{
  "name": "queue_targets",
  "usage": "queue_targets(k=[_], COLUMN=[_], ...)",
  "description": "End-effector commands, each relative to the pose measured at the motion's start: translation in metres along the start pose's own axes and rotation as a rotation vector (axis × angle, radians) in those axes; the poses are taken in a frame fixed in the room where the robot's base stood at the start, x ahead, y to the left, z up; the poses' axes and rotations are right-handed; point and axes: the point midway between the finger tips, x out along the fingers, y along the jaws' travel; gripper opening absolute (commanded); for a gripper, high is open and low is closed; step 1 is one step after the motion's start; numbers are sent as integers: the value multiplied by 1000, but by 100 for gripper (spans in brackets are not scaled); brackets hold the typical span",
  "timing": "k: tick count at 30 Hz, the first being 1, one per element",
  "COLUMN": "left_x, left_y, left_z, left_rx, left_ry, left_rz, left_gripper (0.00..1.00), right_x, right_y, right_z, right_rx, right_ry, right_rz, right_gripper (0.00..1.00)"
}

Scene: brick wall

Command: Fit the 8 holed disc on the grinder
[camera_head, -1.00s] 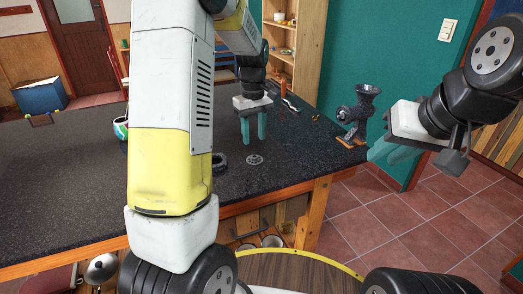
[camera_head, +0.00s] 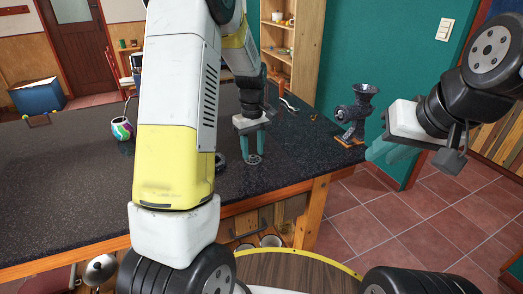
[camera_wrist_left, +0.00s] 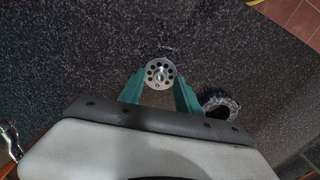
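The disc with several holes (camera_head: 253,160) lies flat on the dark table top. In the left wrist view the grey disc (camera_wrist_left: 160,73) shows a ring of holes around a centre hole. My left gripper (camera_head: 251,155) points down over it with its teal fingers on either side, open; contact with the disc cannot be made out. The left wrist view shows the fingertips (camera_wrist_left: 160,78) flanking the disc. The dark grinder (camera_head: 356,110) stands upright on a wooden base near the table's right corner. My right gripper (camera_head: 378,152) is open and empty, off the table's right edge.
A dark ring (camera_head: 220,160) lies just left of the disc; it also shows in the left wrist view (camera_wrist_left: 218,103). A colourful cup (camera_head: 122,128) stands further left. The table between disc and grinder is clear.

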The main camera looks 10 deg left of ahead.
Motion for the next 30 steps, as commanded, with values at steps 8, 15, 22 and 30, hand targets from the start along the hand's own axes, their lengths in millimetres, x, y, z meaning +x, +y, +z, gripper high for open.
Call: queue_targets(k=[8,15,22,30], left_x=[10,10,10,10], left_y=[0,0,0,0], left_z=[0,0,0,0], left_rx=[0,0,0,0], left_ry=[0,0,0,0], left_rz=[0,0,0,0], left_gripper=[40,40,32,0], right_x=[0,0,0,0], right_y=[0,0,0,0], right_z=[0,0,0,0], right_rx=[0,0,0,0], right_ry=[0,0,0,0], right_rz=[0,0,0,0], right_gripper=[28,28,28,28])
